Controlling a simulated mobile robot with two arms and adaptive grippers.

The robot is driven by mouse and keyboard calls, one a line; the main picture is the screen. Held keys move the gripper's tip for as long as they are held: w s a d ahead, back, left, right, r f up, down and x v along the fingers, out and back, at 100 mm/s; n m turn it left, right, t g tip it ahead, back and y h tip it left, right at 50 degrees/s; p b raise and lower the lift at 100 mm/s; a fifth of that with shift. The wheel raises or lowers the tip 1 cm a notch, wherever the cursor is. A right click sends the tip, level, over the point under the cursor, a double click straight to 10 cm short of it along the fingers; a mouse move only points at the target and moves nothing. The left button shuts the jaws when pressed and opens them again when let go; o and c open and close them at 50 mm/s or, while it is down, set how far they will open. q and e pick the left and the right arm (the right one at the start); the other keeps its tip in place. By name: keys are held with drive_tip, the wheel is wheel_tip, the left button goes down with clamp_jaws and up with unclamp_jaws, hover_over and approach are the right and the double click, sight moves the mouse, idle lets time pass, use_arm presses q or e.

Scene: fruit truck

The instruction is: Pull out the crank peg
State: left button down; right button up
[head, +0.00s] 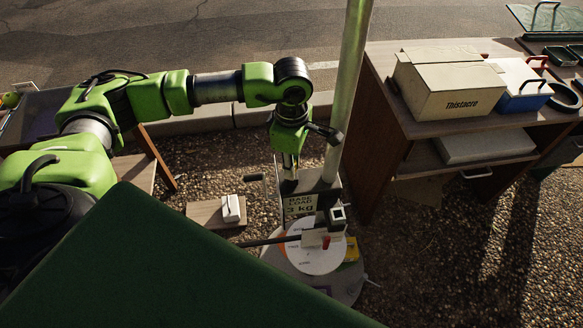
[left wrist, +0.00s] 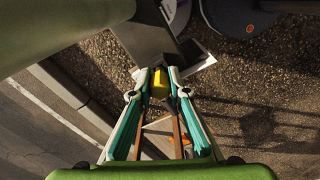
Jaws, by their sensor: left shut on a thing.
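My left gripper (head: 289,172) points down beside the metal pole (head: 350,85), close to the bracket at its foot. In the left wrist view its two fingertips (left wrist: 160,76) are closed on a small yellow piece (left wrist: 160,87), which looks like the crank peg. In the head view the peg is hidden or too small to make out at the fingertips. My right gripper is not in view.
A round white plate (head: 315,255) lies at the pole's foot. A dark green panel (head: 170,270) fills the near left. A wooden shelf unit (head: 388,150) with a cardboard box (head: 445,88) stands right of the pole. Gravel at lower right (head: 480,260) is clear.

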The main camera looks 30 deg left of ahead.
use_arm(q)
drive_tip(key=shift+r, duration=0.45)
drive_tip(key=shift+r+p, duration=1.8)
drive_tip(key=shift+r, duration=1.85)
